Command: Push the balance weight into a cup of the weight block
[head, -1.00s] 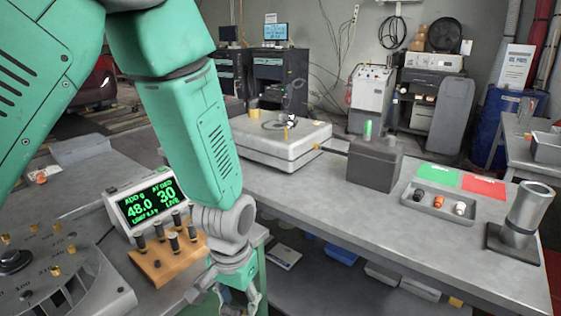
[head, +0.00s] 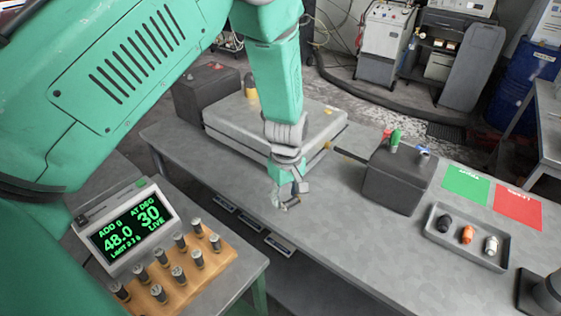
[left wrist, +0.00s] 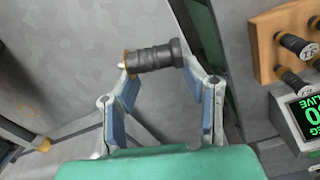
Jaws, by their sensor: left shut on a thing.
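My left gripper (head: 287,196) is shut on a dark ridged cylinder, which looks like the balance weight (left wrist: 150,58). The weight lies across the two fingertips in the left wrist view, with a brass-coloured rim and pale tip at its left end. In the head view the gripper hangs in front of the grey machine, and the weight is small and partly hidden by the fingers. A wooden block (head: 218,268), seemingly the weight block, holds several similar upright dark cylinders. It also shows in the left wrist view (left wrist: 262,45). My right gripper is not in view.
A grey machine (head: 325,140), a dark box (head: 398,185) and a tray (head: 487,256) of small parts are on the long bench. Green (head: 467,187) and red (head: 518,207) mats lie beyond the tray.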

